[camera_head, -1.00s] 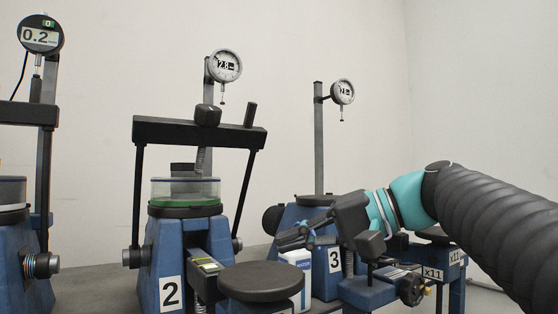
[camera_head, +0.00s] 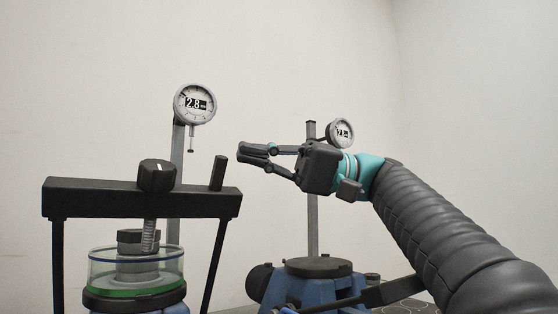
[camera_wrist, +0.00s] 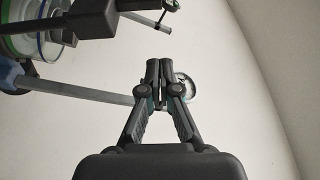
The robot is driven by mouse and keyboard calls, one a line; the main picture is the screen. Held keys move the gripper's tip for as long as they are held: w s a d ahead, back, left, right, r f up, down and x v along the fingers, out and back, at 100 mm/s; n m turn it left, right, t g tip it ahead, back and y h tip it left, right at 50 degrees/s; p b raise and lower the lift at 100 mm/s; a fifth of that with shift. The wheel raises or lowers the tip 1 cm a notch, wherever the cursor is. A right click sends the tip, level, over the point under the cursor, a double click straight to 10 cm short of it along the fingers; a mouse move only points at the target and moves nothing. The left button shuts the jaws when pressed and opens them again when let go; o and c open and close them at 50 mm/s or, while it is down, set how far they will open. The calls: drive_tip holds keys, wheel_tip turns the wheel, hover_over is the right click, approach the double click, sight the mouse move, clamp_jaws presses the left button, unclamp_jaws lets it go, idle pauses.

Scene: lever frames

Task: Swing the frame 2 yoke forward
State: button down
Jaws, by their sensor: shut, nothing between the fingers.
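The frame 2 yoke is a black crossbar (camera_head: 100,199) on two side arms, standing up over a green-based clear dish (camera_head: 135,275) in the head view. A black knob (camera_head: 157,176) with a threaded screw below it sits on the bar, and a short black peg (camera_head: 218,173) rises near its right end. My gripper (camera_head: 243,154) is shut and empty, to the right of the peg, a little higher in the picture and apart from it. In the wrist view my shut fingertips (camera_wrist: 160,63) point away from the camera, and black parts of the yoke (camera_wrist: 90,20) show at top left.
Frame 2's dial gauge (camera_head: 195,104) stands on a grey post behind the yoke. Another post with a dial (camera_head: 341,132) stands behind my wrist, over a blue base with a round black top (camera_head: 318,266).

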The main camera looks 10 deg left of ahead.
sight(232, 192)
drive_tip(key=s, duration=0.1)
drive_tip(key=s+a, duration=0.1)
drive_tip(key=s+a+b, duration=0.1)
drive_tip(key=shift+s+a+f, duration=0.2)
drive_tip(key=shift+s+f, duration=0.1)
drive_tip(key=shift+s, duration=0.05)
drive_tip(key=shift+s+d+f, duration=0.25)
drive_tip(key=shift+s+d, duration=0.05)
drive_tip(key=shift+s, duration=0.1)
